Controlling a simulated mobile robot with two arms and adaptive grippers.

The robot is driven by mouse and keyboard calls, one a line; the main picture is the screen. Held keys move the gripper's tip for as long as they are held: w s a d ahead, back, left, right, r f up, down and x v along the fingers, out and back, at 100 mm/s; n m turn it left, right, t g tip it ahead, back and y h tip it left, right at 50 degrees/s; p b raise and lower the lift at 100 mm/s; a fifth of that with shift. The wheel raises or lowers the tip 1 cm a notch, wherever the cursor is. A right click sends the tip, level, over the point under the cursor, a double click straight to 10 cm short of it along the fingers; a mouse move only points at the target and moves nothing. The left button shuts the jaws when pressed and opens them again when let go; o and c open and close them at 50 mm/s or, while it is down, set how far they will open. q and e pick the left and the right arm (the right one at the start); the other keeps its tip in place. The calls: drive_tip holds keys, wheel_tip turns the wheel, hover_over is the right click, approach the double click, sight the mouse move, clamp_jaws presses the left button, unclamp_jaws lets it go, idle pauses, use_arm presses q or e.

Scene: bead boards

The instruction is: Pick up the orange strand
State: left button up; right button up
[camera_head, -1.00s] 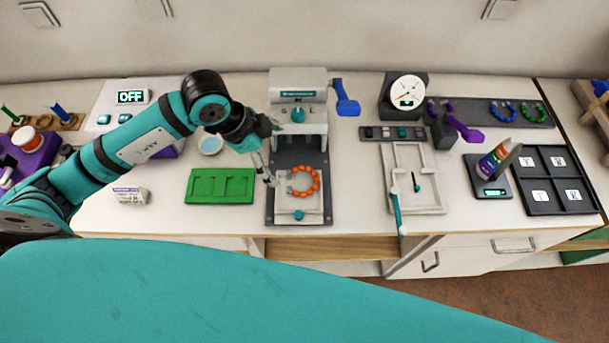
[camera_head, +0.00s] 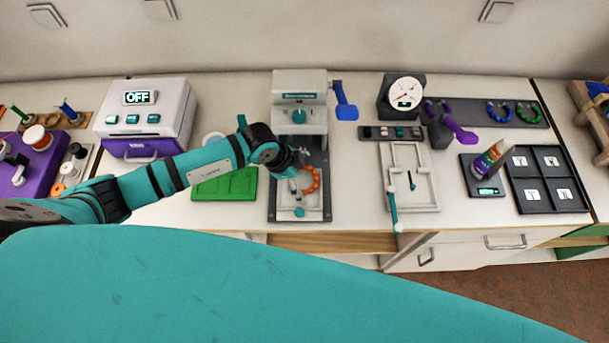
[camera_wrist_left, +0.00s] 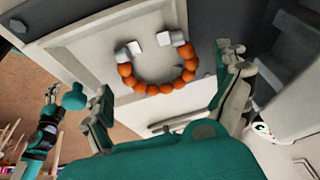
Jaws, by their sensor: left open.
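The orange strand (camera_head: 315,181) is a curved row of orange beads with pale ends. It lies on the white plate (camera_head: 289,213) of the grey press-like machine (camera_head: 300,113). In the left wrist view the strand (camera_wrist_left: 153,88) forms a U, its two pale ends apart. My left gripper (camera_head: 303,182) is over the strand's left part and hides some of it. In the left wrist view the left gripper (camera_wrist_left: 166,80) is open, with a finger on each side of the strand and nothing held.
A green tray (camera_head: 228,187) lies left of the machine. A white frame with a teal-handled lever (camera_head: 393,205) stands to the right. A dial gauge (camera_head: 405,93), a glue bottle (camera_head: 487,160) and a black sorting tray (camera_head: 548,210) are farther right. A purple-fronted OFF box (camera_head: 140,97) stands at left.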

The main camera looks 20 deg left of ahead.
use_arm(q)
drive_tip(key=shift+w+d+f, duration=0.1)
drive_tip(key=shift+d+f, duration=0.05)
drive_tip(key=shift+f, duration=0.2)
drive_tip(key=shift+c, duration=0.4)
drive_tip(key=c, duration=1.1)
drive_tip(key=shift+o, duration=0.2)
drive_tip(key=shift+r, duration=0.15)
